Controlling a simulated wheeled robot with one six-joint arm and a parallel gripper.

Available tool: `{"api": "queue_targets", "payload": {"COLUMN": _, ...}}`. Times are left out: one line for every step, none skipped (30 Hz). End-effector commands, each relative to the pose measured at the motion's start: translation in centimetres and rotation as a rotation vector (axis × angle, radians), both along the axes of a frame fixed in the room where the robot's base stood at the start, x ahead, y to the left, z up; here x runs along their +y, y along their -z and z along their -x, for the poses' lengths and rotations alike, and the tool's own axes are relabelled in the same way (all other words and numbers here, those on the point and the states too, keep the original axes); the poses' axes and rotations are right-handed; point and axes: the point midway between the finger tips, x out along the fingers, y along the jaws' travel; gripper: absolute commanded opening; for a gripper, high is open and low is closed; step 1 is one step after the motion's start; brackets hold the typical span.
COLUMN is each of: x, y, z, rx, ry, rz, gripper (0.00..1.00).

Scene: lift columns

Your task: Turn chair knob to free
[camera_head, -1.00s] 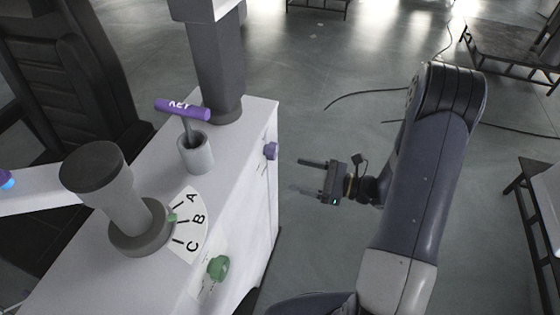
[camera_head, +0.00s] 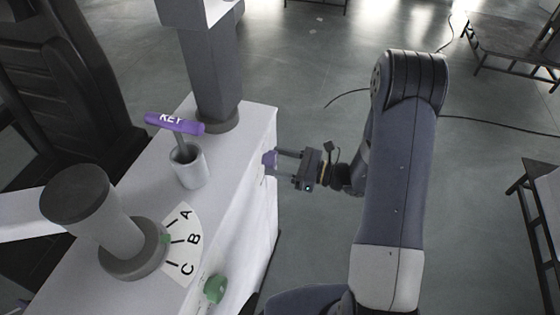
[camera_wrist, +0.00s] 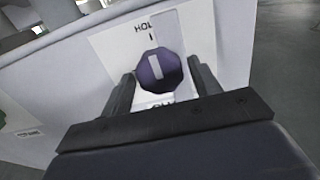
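The purple faceted knob (camera_head: 269,158) sits on the right side face of the white cabinet. In the wrist view the knob (camera_wrist: 159,70) has a white stripe standing nearly upright, in line with a mark under a label that reads "HOL", its end cut off from sight. Another label below the knob is mostly hidden. My gripper (camera_head: 280,164) is at the knob, with one finger on each side of it. In the wrist view a gap shows between the knob and each finger, so the gripper is open and not closed on it.
A green knob (camera_head: 215,288) is lower on the same cabinet (camera_head: 232,190). On top are a grey lever (camera_head: 95,225) with an A-B-C dial (camera_head: 187,245) and a purple KEY handle (camera_head: 175,123) in a grey cup (camera_head: 189,167). A black chair (camera_head: 60,75) stands behind. Open floor lies right.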

Motion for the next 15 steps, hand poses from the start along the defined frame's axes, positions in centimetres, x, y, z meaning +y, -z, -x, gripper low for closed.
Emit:
{"api": "queue_targets", "payload": {"x": -0.01, "y": 0.0, "z": 0.0, "rx": 0.0, "ry": 0.0, "rz": 0.0, "gripper": 0.55}}
{"api": "queue_targets", "payload": {"x": -0.01, "y": 0.0, "z": 0.0, "rx": 0.0, "ry": 0.0, "rz": 0.0, "gripper": 0.52}}
{"api": "queue_targets", "payload": {"x": -0.01, "y": 0.0, "z": 0.0, "rx": 0.0, "ry": 0.0, "rz": 0.0, "gripper": 0.49}}
{"api": "queue_targets", "payload": {"x": -0.01, "y": -0.01, "z": 0.0, "rx": 0.0, "ry": 0.0, "rz": 0.0, "gripper": 0.47}}
{"api": "queue_targets", "payload": {"x": -0.01, "y": -0.01, "z": 0.0, "rx": 0.0, "ry": 0.0, "rz": 0.0, "gripper": 0.44}}
{"api": "queue_targets", "payload": {"x": -0.01, "y": -0.01, "z": 0.0, "rx": 0.0, "ry": 0.0, "rz": 0.0, "gripper": 0.41}}
{"api": "queue_targets", "payload": {"x": -0.01, "y": -0.01, "z": 0.0, "rx": 0.0, "ry": 0.0, "rz": 0.0, "gripper": 0.38}}
{"api": "queue_targets", "payload": {"x": -0.01, "y": -0.01, "z": 0.0, "rx": 0.0, "ry": 0.0, "rz": 0.0, "gripper": 0.36}}
{"api": "queue_targets", "payload": {"x": -0.01, "y": -0.01, "z": 0.0, "rx": 0.0, "ry": 0.0, "rz": 0.0, "gripper": 0.33}}
{"api": "queue_targets", "payload": {"x": -0.02, "y": -0.01, "z": 0.01, "rx": 0.0, "ry": 0.0, "rz": 0.0, "gripper": 0.3}}
{"api": "queue_targets", "payload": {"x": -0.02, "y": -0.01, "z": 0.01, "rx": 0.0, "ry": 0.0, "rz": 0.0, "gripper": 0.28}}
{"api": "queue_targets", "payload": {"x": -0.02, "y": -0.01, "z": 0.01, "rx": 0.0, "ry": 0.0, "rz": 0.0, "gripper": 0.26}}
{"api": "queue_targets", "payload": {"x": -0.02, "y": -0.01, "z": 0.01, "rx": 0.0, "ry": 0.0, "rz": 0.0, "gripper": 0.26}}
{"api": "queue_targets", "payload": {"x": -0.02, "y": 0.0, "z": 0.01, "rx": -0.001, "ry": 0.0, "rz": 0.0, "gripper": 0.26}}
{"api": "queue_targets", "payload": {"x": -0.02, "y": 0.02, "z": 0.01, "rx": -0.003, "ry": 0.0, "rz": 0.001, "gripper": 0.26}}
